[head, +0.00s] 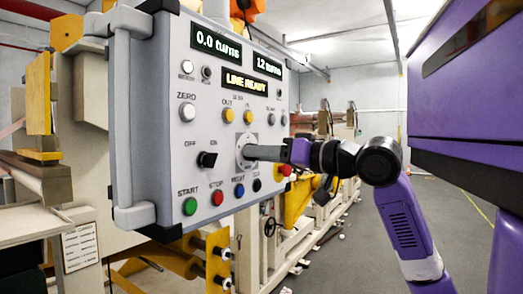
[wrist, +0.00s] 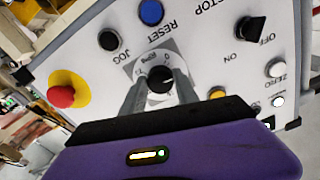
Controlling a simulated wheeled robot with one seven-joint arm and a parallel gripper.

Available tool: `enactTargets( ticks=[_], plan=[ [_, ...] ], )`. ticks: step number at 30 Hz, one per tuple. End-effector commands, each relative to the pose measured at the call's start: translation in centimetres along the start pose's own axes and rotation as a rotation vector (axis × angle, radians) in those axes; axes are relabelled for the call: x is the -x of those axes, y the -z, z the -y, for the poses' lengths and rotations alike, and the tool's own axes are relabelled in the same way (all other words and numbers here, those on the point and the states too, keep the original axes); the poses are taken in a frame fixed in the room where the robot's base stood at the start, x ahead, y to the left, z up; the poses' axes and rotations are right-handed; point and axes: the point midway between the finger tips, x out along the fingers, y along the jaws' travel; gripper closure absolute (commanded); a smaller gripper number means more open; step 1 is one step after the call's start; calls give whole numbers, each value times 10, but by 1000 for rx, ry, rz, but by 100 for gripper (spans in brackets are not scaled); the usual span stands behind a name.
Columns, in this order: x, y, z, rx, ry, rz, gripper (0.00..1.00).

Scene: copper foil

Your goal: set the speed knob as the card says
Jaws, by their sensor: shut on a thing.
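The speed knob (wrist: 159,76) is a small black knob on a round pale dial (wrist: 185,88), seen upside down in the wrist view. My gripper (wrist: 158,84) is shut on it, with one finger on each side. In the head view my gripper (head: 252,152) reaches the same dial (head: 242,163) from the right and covers the knob. The knob's pointer cannot be made out. A small white card (head: 80,247) with a reddish border and printed lines hangs at lower left; its text is too small to read. The upper right display (head: 267,67) shows green characters that look like 12 m/min.
The grey panel (head: 165,215) also bears a 0.0 turns display (head: 216,44), a LINE READY display (head: 244,81), a black OFF/ON switch (head: 207,160) and several buttons. A red emergency button (wrist: 61,96) sits near my gripper. Open floor (head: 375,235) lies to the right.

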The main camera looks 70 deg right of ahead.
Motion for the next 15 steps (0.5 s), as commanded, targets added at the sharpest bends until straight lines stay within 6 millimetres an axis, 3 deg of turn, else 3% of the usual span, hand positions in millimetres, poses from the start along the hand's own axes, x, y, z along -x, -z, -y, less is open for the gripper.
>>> enactTargets(
  ticks=[15],
  plan=[
    [0, 1, 0, -249, -2, 0, 100]
  ],
)
